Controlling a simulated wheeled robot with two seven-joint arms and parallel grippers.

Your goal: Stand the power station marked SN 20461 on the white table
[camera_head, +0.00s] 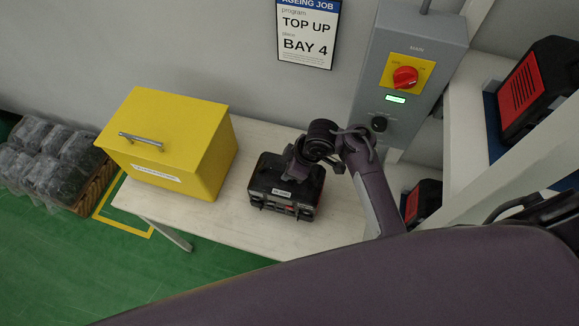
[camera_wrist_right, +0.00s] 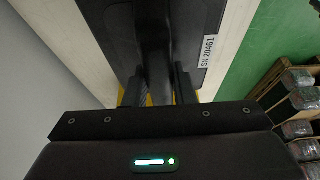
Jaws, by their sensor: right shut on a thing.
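The black power station (camera_head: 268,186) is over the right part of the white table (camera_head: 228,222). It looks upright, on or just above the tabletop; I cannot tell whether its base touches. In the right wrist view the power station (camera_wrist_right: 204,18) carries a white label reading SN 20461 (camera_wrist_right: 208,51). My right gripper (camera_head: 297,172) is above it, and its fingers (camera_wrist_right: 158,90) are shut on the station's handle (camera_wrist_right: 154,40). My left gripper is not in view.
A yellow box (camera_head: 190,140) stands on the table left of the station. A grey switch cabinet (camera_head: 428,50) with a red knob is on the wall behind. Shelves at right hold other red-and-black units (camera_head: 530,85). Wrapped goods (camera_head: 45,160) stand on a pallet at far left.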

